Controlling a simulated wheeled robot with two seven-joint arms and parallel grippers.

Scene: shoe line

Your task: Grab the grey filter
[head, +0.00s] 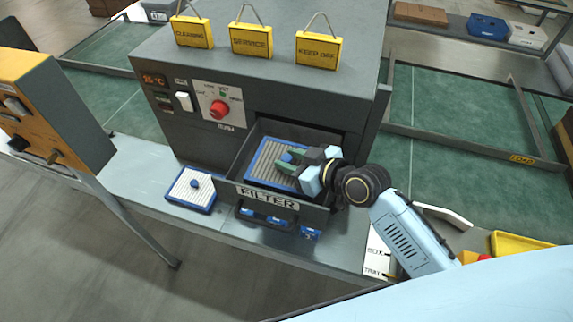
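A grey ribbed filter (264,161) with a blue frame and a blue knob (288,156) lies in the pulled-out drawer (236,185) marked FILTER. My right gripper (285,160) reaches into the drawer from the right, its green fingers at the knob. The fingers are apart with the knob seemingly between them; I cannot tell whether they grip it. A second, paler filter (182,190) with a blue frame and knob lies on the bench left of the drawer. My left gripper is not in view.
The drawer belongs to a grey machine (240,75) with a red dial (219,109) and several yellow hanging signs. An orange control box (55,120) stands at the left. Blue items (270,221) sit under the drawer. A yellow tray (515,243) lies at the right.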

